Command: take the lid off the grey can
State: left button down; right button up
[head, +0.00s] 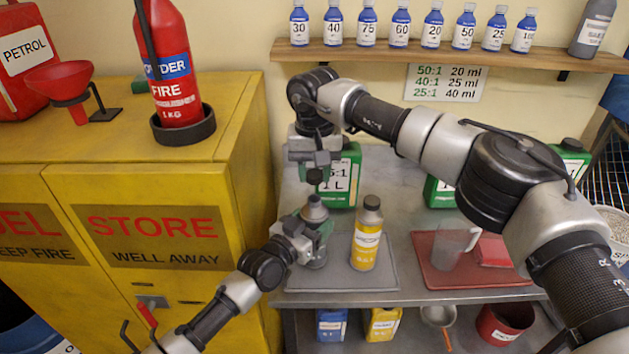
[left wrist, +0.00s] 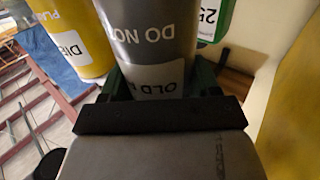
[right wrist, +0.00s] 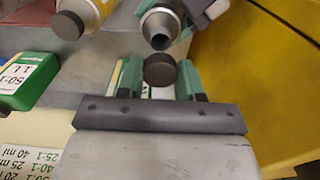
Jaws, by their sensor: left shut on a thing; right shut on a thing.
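The grey can (head: 318,257) stands upright at the left of the grey mat (head: 345,280). My left gripper (head: 314,238) is shut around its body; the left wrist view shows the can (left wrist: 150,45) between the green fingers. Its neck (right wrist: 157,40) is bare and open in the right wrist view. My right gripper (head: 318,168) is above the can, pointing down, shut on the dark round lid (right wrist: 160,70). The lid (head: 315,176) is held clear of the neck, with a gap between them in the head view.
A yellow can (head: 367,238) with a dark lid stands on the mat just right of the grey can. A green jug (head: 342,180) stands close behind. The yellow cabinet (head: 245,200) is at the left. A red tray (head: 440,275) with a clear jug (head: 452,243) is at the right.

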pick_arm(q)
jog(key=shift+c, duration=0.8)
grip_release()
jog(key=shift+s+a, duration=0.1)
